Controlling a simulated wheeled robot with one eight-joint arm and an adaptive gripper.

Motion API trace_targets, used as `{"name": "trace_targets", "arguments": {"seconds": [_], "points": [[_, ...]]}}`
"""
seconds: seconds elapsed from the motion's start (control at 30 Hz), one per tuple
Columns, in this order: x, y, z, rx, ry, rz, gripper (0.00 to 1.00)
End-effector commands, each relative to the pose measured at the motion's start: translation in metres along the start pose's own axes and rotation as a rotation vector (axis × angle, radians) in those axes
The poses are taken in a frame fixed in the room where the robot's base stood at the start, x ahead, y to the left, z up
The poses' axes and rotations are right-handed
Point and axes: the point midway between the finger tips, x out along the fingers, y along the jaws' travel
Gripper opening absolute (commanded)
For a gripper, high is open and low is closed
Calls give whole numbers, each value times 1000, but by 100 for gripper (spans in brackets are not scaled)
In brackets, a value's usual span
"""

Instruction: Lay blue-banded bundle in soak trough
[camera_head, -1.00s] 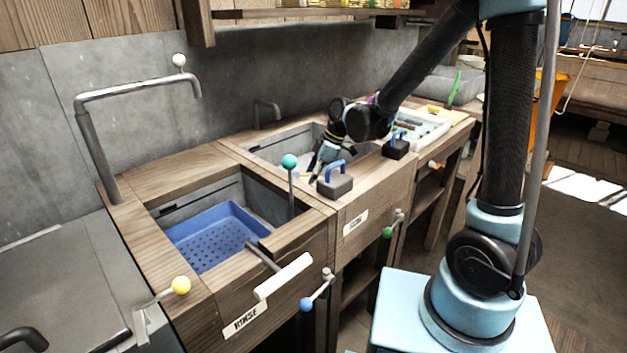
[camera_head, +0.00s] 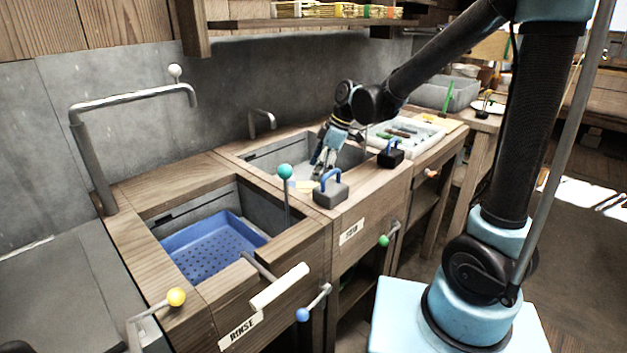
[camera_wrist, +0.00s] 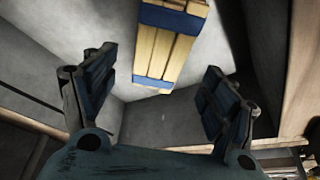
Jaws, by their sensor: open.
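The blue-banded bundle (camera_wrist: 163,48) is a set of pale wooden strips with dark blue bands, seen in the wrist view beyond and between my open fingers. It appears free of both fingers. It lies inside the grey-walled soak trough (camera_wrist: 140,115); whether it rests flat on the floor is hard to tell. In the head view my gripper (camera_head: 319,172) reaches down into the soak trough (camera_head: 268,158), at its front part. The bundle is not clearly visible there.
The rinse trough with a blue perforated basket (camera_head: 215,247) is at the left. A grey block with a blue handle (camera_head: 330,190) and a black one (camera_head: 391,153) stand on the front rim. A teal-knobbed lever (camera_head: 285,172) rises between the troughs. Bundles (camera_head: 330,11) lie on the shelf above.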

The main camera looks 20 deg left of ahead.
Motion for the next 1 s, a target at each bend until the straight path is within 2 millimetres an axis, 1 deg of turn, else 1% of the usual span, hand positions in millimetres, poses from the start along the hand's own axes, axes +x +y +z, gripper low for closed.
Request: {"name": "trace_targets", "arguments": {"seconds": [0.03, 0.1, 0.2, 0.3, 0.43, 0.83, 0.93, 1.0], "points": [[-8, 0, 0, 1, 0, 0, 78], [-18, -1, 0, 1, 0, 0, 78], [-30, 0, 0, 2, 0, 0, 78], [-38, 0, 0, 1, 0, -1, 78], [-43, 0, 0, 0, 0, -1, 78], [-46, 0, 0, 9, 0, 7, 78], [-56, 3, 0, 51, -2, 41, 78], [-69, 7, -1, 104, -3, 86, 78]]}}
